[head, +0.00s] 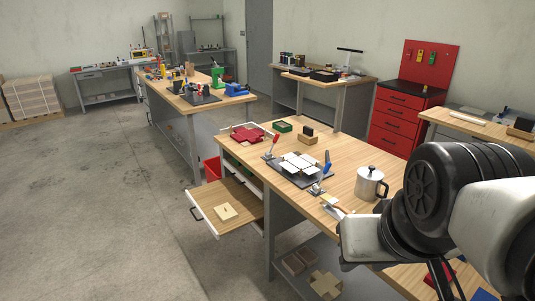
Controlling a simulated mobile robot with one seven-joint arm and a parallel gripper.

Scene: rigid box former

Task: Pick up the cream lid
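The cream lid (226,212) is a flat, pale square with a small knob on top. It lies flat inside the pulled-out wooden drawer (240,192) at the left end of the near workbench. My arm fills the lower right of the head view, over the right part of that bench and well apart from the lid. The fingers of my gripper cannot be made out, so whether they are open or shut does not show.
The drawer juts into the aisle. The concrete floor (110,215) left of it is clear.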

